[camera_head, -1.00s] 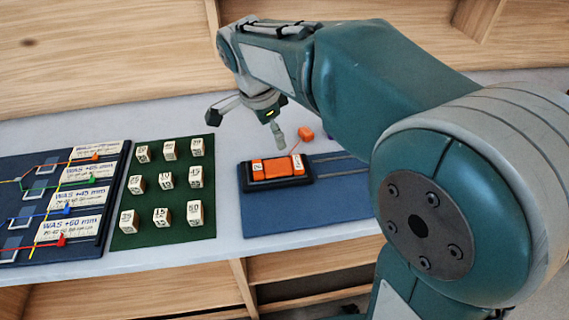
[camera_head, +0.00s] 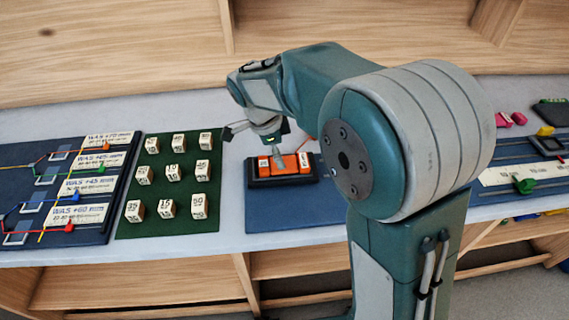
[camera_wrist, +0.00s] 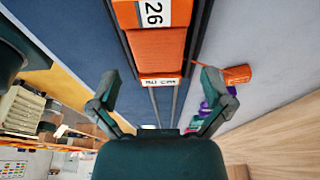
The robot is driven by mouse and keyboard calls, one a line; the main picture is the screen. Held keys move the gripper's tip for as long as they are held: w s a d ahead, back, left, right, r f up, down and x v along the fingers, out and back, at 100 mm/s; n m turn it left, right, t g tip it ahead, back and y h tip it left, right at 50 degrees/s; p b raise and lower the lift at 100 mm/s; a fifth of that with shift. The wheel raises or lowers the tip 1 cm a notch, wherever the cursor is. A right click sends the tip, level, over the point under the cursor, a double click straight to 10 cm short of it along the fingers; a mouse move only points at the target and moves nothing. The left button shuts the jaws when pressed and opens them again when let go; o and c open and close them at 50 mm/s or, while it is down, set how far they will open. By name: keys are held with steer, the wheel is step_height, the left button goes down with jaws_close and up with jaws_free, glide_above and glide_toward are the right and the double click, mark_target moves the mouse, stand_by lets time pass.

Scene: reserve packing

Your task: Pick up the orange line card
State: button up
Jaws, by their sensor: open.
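My gripper (camera_head: 278,152) is open above the dark tray (camera_head: 256,180) on the blue mat (camera_head: 265,216). The tray holds orange blocks (camera_head: 290,163) with white number labels. In the wrist view, the orange block marked 26 (camera_wrist: 160,46) lies ahead, between and beyond my open fingers (camera_wrist: 159,86). A narrow white printed strip (camera_wrist: 160,82) is at its near end, between the fingertips. A loose orange piece (camera_wrist: 237,74) with an orange cord lies just right of the right finger. At far left, an orange line runs to the top white card (camera_head: 108,140); I cannot tell which item is the orange line card.
A green mat (camera_head: 158,228) with several numbered cubes stands left of the tray. The dark board (camera_head: 20,180) at far left bears white cards and coloured lines. Another board with a green piece (camera_head: 524,186) is at right. My arm hides the middle right.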

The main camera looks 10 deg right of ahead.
steer(key=shift+a+x, duration=0.15)
steer(key=shift+x, duration=0.6)
steer(key=shift+a+x, duration=0.15)
steer(key=shift+x, duration=0.55)
steer(key=shift+s+d+f, duration=0.1)
steer(key=c, duration=1)
steer(key=shift+r, duration=0.6)
step_height(320, 180, up, 2)
steer(key=shift+s+r, duration=0.15)
steer(key=shift+r, duration=0.05)
steer(key=s+r, duration=0.9)
steer(key=s, duration=0.4)
steer(key=shift+s+r, duration=0.2)
steer(key=shift+s, duration=0.15)
